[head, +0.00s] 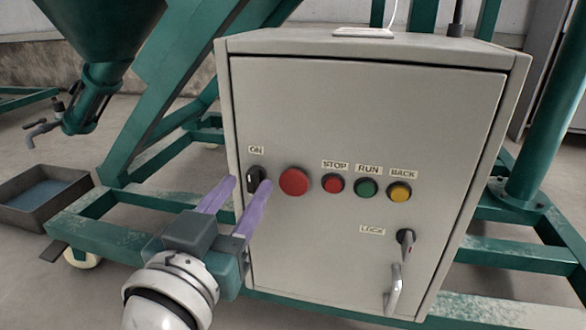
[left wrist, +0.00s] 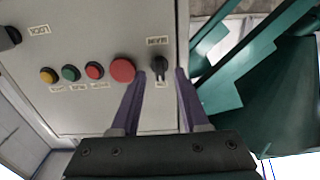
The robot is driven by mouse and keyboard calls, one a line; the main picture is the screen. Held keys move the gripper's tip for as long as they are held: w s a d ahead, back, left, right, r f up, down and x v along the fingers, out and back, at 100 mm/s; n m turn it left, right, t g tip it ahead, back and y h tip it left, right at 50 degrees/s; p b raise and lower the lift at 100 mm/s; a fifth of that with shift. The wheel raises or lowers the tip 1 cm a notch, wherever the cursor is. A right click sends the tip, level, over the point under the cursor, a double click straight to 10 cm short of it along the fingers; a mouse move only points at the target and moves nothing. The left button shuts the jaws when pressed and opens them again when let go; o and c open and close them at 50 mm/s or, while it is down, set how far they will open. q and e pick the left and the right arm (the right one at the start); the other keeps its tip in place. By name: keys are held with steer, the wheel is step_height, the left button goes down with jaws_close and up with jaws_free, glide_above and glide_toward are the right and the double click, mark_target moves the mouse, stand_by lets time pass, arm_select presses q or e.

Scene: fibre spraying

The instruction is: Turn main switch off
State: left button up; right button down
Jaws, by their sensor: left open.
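The main switch (head: 256,179) is a black rotary knob below an ON label at the left of a grey control cabinet (head: 370,110). It also shows in the left wrist view (left wrist: 160,68), between and just beyond my fingertips. My left gripper (head: 249,188) is open, with its purple fingers pointing at the cabinet front, one on each side of the knob. In the head view the right finger partly covers the knob's lower part. I cannot tell whether the fingers touch the knob. My right gripper is not in view.
A large red button (head: 294,182) sits just right of the switch. Red STOP (head: 333,184), green RUN (head: 366,187) and yellow BACK (head: 399,191) buttons follow. A lock handle (head: 405,240) is lower right. A green frame (head: 165,100) stands left, with a water-filled tray (head: 45,195).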

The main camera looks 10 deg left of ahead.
arm_select(q)
steer(key=shift+w, duration=0.6)
jaws_close()
